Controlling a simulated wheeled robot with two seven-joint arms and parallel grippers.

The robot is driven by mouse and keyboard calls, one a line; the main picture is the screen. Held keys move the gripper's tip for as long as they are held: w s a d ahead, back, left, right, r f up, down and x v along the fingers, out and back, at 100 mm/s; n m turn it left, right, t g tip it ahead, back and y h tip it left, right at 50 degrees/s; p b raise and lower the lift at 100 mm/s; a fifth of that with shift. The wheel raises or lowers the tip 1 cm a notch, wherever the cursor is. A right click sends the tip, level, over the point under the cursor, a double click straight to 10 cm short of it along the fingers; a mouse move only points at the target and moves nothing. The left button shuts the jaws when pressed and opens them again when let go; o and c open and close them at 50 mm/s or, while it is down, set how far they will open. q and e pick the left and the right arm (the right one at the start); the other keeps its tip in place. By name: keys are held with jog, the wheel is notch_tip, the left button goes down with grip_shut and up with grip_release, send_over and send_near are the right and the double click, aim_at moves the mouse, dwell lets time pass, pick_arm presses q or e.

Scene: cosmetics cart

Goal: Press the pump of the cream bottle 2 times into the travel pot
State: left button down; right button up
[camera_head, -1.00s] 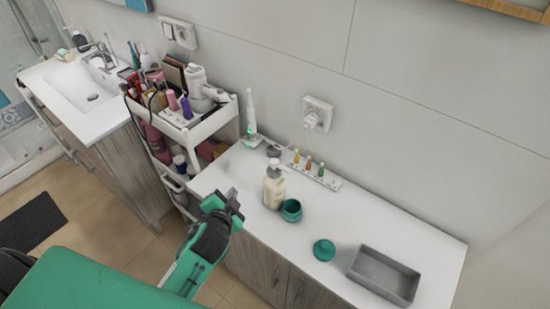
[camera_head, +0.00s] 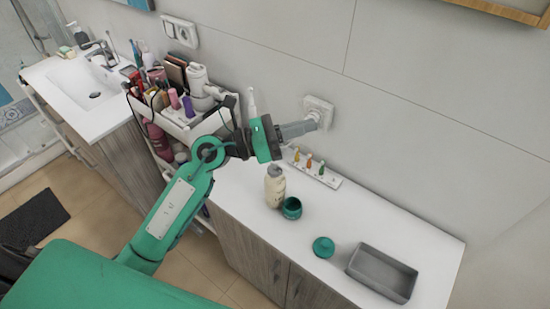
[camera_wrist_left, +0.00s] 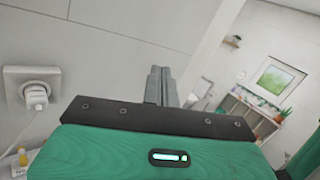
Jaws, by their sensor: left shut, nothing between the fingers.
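The cream bottle (camera_head: 275,190) stands upright on the white counter. The shut fingers also show in the left wrist view (camera_wrist_left: 160,86). My right gripper is not in view.
A grey tray (camera_head: 383,273) sits at the counter's right end. A small rack (camera_head: 317,168) with several coloured vials stands by the wall under the socket (camera_head: 319,113). A crowded cart (camera_head: 190,125) is at left, beside the sink (camera_head: 83,85).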

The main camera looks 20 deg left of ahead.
pick_arm(q)
jog(key=w+a+f+m+g+y, duration=0.3)
jog(key=a+m+y, duration=0.5)
jog(key=y, duration=0.3)
jog(key=shift+w+f+p, duration=0.3)
jog(key=shift+f+p, duration=0.15)
jog(key=shift+f, duration=0.25)
jog(key=shift+f, duration=0.15)
jog(key=b, duration=0.4)
send_over(280, 166)
jog(key=a, duration=0.3)
jog(key=f, duration=0.7)
jog(key=shift+w+d+f, duration=0.15)
jog(key=shift+w+f, duration=0.1)
jog(key=shift+f, duration=0.1)
jog(key=shift+f+b, duration=0.5)
jog(key=shift+b, duration=0.15)
